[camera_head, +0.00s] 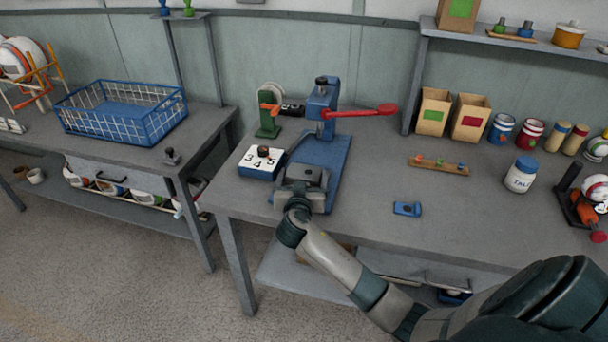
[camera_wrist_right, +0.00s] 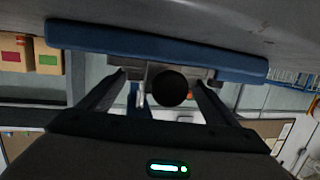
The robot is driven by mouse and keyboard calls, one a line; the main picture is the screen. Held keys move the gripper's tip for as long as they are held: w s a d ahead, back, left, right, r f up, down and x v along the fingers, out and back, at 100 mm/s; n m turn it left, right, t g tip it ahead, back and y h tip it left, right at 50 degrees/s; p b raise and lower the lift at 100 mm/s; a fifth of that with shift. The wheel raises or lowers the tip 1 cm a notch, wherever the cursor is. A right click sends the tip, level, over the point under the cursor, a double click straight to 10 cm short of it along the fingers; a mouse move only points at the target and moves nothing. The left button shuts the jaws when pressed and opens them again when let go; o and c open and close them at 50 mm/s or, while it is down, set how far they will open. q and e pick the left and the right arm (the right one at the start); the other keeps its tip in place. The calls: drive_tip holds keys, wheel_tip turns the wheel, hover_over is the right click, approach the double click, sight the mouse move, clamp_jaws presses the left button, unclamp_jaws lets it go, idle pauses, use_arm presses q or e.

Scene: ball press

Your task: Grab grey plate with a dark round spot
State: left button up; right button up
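My right gripper (camera_head: 300,186) is low over the front end of the blue press base (camera_head: 327,150). In the right wrist view its two fingers (camera_wrist_right: 158,82) stand apart. A grey plate (camera_wrist_right: 128,70) with a dark round spot (camera_wrist_right: 170,88) shows between and beyond the fingertips, against the blue base (camera_wrist_right: 90,38). I cannot tell whether the fingers touch the plate. In the head view the gripper and wrist hide much of that spot. My left gripper is not in view.
The blue press with a red lever (camera_head: 365,111) rises behind the base. A small blue piece (camera_head: 407,208) and a white jar (camera_head: 520,175) are to the right. The bench between them is mostly clear.

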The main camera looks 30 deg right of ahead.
drive_tip(key=shift+c, duration=0.9)
drive_tip(key=shift+r, duration=0.1)
